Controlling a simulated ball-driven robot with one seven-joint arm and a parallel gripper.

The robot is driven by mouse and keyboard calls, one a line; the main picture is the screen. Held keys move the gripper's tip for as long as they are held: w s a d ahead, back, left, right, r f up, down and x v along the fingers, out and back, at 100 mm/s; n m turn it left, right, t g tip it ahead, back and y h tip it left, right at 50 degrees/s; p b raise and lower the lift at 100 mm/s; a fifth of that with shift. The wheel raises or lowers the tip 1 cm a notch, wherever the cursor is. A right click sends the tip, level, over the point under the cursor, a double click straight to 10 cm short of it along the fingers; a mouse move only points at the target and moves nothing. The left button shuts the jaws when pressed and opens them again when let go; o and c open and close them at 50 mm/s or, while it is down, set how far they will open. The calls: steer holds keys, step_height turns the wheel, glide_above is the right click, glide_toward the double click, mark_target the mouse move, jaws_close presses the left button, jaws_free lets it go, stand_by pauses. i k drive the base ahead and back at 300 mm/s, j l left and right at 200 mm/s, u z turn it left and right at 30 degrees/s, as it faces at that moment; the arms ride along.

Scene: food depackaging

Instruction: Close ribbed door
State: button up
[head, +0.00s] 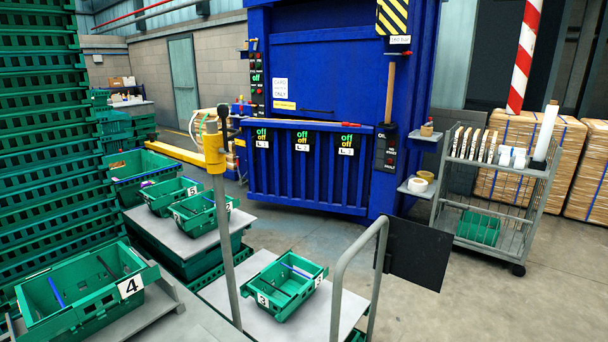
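The blue ribbed door (308,178) spans the lower front of the tall blue baling press (320,62). It stands upright, with vertical ribs and several green "off" labels along its top. It looks level across the front of the press, but I cannot tell whether it is fully shut or latched. A thin ledge with red ends runs along its top edge. A black control box (386,148) is on the press to the right of the door. My gripper is not in view.
Green numbered crates, such as crate 3 (262,300), sit on trolleys in front and left. A yellow-topped post (214,150) and grey rail (337,280) stand in the foreground. A wire cart (515,190) stands right. Floor before the door is clear.

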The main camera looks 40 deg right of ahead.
mark_target(320, 177)
steer(key=i+l+z, duration=0.8)
steer(key=z, duration=0.2)
steer(key=i+l+z, duration=0.2)
steer(key=z, duration=0.2)
steer(key=i+l+z, duration=0.1)
steer(key=i+z, duration=0.2)
steer(key=z, duration=0.15)
steer(key=i+z, duration=0.4)
steer(key=i+l+u, duration=0.1)
steer(key=i, duration=0.6)
steer(key=i+l+u, duration=0.15)
steer(key=i, duration=0.6)
steer(key=i+j+u, duration=0.25)
steer(key=i+u, duration=0.2)
steer(key=i+j+u, duration=0.1)
steer(key=i+u, duration=0.65)
steer(key=u, duration=0.15)
steer(key=i+l+u, duration=0.2)
steer(key=i+u, duration=0.4)
steer(key=i, duration=1.6)
steer(key=i+l+u, duration=0.15)
steer(key=i, duration=0.45)
steer(key=i+l+u, duration=0.2)
steer(key=i+l, duration=0.25)
steer(key=i, duration=0.2)
steer(key=i+l+u, duration=0.15)
steer(key=i+l, duration=0.3)
steer(key=i, duration=0.1)
